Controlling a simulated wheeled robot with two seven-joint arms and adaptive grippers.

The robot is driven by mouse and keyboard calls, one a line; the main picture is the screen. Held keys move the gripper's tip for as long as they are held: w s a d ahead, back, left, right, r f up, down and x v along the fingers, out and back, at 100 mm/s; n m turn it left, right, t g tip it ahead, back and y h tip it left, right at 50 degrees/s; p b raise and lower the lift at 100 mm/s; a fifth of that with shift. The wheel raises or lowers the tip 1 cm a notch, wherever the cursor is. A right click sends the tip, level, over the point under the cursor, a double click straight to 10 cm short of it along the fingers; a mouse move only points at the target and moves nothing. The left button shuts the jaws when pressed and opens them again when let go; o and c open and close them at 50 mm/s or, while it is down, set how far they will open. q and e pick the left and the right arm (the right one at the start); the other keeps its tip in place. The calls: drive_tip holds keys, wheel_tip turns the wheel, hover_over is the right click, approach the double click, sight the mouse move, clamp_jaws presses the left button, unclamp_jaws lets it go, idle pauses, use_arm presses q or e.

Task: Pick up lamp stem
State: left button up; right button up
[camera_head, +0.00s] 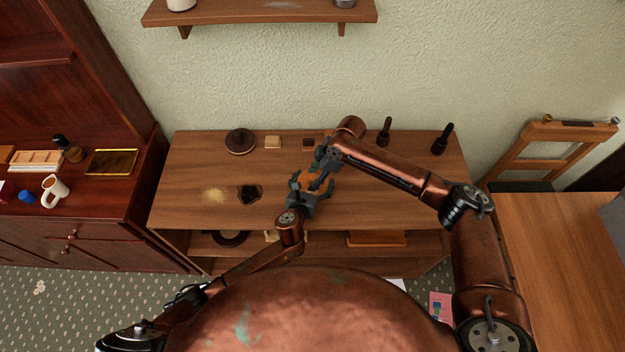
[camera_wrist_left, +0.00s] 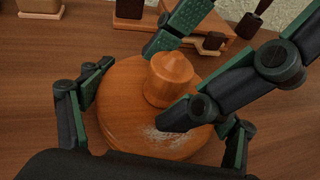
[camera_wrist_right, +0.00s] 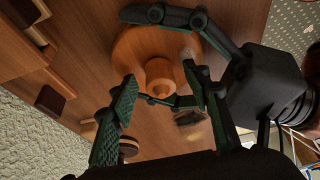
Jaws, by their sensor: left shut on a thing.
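A turned wooden piece, which looks like the lamp stem, shows in the left wrist view as a round disc with a pointed knob (camera_wrist_left: 170,78). The right wrist view also shows its knob (camera_wrist_right: 160,76). My left gripper (camera_head: 303,190) has its fingers on opposite sides of the disc and is shut on it over the cabinet top. My right gripper (camera_head: 322,165) reaches in from the far side. Its fingers are apart, near the knob (camera_wrist_right: 165,105); I cannot tell whether they touch it. In the head view the grippers mostly hide the piece.
The wooden cabinet top (camera_head: 390,205) carries a dark round object (camera_head: 240,142), small blocks, a black item (camera_head: 249,194) and two dark slim objects (camera_head: 385,131) at the back right. Its right front is clear. A wall shelf (camera_head: 260,13) hangs above.

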sight(314, 175)
drive_tip(key=c, duration=1)
drive_tip(key=shift+o, duration=0.2)
drive_tip(key=shift+r, duration=0.15)
wheel_tip(314, 175, up, 10)
drive_tip(key=shift+f, duration=0.1)
